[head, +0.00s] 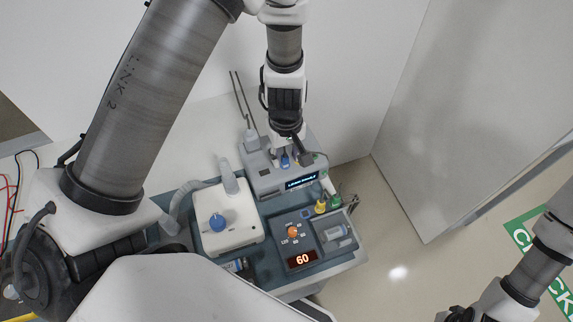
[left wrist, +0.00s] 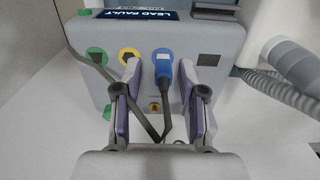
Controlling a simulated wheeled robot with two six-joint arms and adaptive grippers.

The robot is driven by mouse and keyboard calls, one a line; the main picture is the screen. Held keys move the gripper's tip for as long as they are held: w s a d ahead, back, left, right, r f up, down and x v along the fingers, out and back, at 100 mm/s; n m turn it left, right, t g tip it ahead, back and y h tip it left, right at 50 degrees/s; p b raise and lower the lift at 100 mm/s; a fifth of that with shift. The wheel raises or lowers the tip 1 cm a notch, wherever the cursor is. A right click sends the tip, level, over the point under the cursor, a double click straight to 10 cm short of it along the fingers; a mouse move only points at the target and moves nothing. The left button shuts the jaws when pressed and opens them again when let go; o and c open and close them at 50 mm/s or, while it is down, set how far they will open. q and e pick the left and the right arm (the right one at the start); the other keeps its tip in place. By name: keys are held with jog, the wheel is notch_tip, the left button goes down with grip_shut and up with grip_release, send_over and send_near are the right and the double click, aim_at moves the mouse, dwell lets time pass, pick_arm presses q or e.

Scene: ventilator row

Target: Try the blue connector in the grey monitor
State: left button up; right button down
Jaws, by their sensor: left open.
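The grey monitor (head: 262,178) stands at the back of the cart, its lit display facing up in the head view. In the left wrist view its panel (left wrist: 215,40) fills the top, and the display reads "LEAD FAULT". The blue connector (left wrist: 164,66) sits at the panel between a yellow-ringed socket and a dark square one; its dark cable hangs down. It also shows in the head view (head: 285,160). My left gripper (left wrist: 159,75) is open, one finger on each side of the blue connector, with gaps visible. How deep the connector sits is unclear. My right gripper (head: 456,314) is partly cut off at the bottom edge.
A cream box with a blue knob (head: 240,232) and a hose stands left of a dark console (head: 296,240) reading 60. Yellow and green connectors (head: 320,207) lie between console and monitor. A wall rises behind; open floor (head: 400,270) lies right.

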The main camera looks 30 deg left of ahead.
pick_arm(q)
jog(key=shift+f, duration=0.65)
jog(key=shift+s+r, duration=0.1)
jog(key=shift+s, duration=0.2)
jog(key=shift+w, duration=0.1)
grip_shut()
